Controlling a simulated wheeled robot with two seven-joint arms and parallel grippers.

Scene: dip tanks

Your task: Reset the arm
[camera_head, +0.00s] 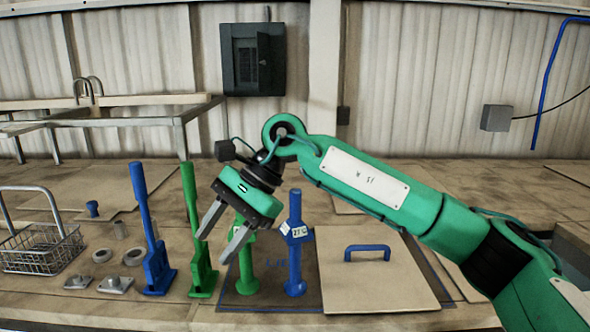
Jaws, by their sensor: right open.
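My right arm comes in from the right, and its gripper (222,238) hangs above the bench with its two grey fingers apart. Nothing shows between the fingers. Behind and beside the fingers stand a green lever (196,230) and a green post (246,272) with a small label. A blue post (295,260) with a label stands just right of the green one, upright and apart from the gripper. My left gripper is not in the picture.
A flat lid (375,285) with a blue handle (375,252) lies right of the posts. A blue lever (150,230), small metal parts and a wire basket (40,250) stand on the left. A sink frame (180,120) is behind them.

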